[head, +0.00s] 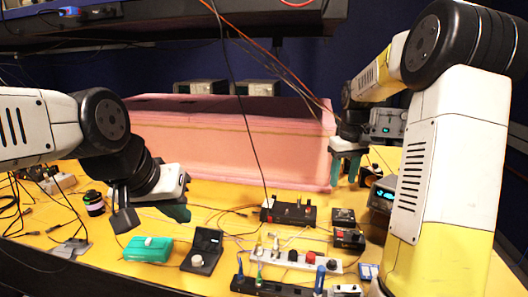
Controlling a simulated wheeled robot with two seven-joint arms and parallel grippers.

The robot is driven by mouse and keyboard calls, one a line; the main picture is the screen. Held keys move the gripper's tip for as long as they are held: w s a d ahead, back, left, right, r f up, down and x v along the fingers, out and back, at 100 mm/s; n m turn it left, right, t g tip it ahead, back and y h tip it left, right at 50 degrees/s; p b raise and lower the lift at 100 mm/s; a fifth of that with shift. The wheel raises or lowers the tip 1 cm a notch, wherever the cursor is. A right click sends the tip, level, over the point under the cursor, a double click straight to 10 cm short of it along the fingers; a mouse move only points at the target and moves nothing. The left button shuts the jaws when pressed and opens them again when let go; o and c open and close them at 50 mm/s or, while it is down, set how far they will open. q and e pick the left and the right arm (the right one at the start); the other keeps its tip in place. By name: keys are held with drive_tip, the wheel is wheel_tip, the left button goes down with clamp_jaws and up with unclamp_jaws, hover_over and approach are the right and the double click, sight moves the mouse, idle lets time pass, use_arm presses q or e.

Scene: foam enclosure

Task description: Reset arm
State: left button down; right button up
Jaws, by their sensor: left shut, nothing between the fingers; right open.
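My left arm comes in from the left, and its gripper (178,212) is low over the left-middle of the yellow table (215,278). Its green fingertips show just behind the teal-topped box, and they are shut with nothing between them. My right arm rises on the right side and bends back. Its gripper (345,170) hangs at the front right corner of the pink foam enclosure (230,150), with its green fingers pointing down, open and empty. I cannot tell whether the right fingers touch the foam.
A teal box (148,249) and a black hinged device (202,250) lie at the front. Power strips (290,259), black boxes (344,238) and loose cables spread over the middle and right. A dark shelf (170,22) overhangs the back. A spool (94,203) stands at the left.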

drive_tip(key=s+a+r+m+t, duration=0.1)
drive_tip(key=s+a+r, duration=0.3)
drive_tip(key=s, duration=0.3)
drive_tip(key=s+a+r+t, duration=0.2)
drive_tip(key=s+a+r, duration=0.15)
drive_tip(key=s, duration=0.35)
drive_tip(key=s+a+f+m+t+y, duration=0.1)
drive_tip(key=s+a, duration=0.3)
drive_tip(key=s, duration=0.7)
drive_tip(key=shift+s+a+f+t+y, duration=0.15)
drive_tip(key=shift+s+a+t+y, duration=0.1)
drive_tip(key=shift+t+y, duration=0.25)
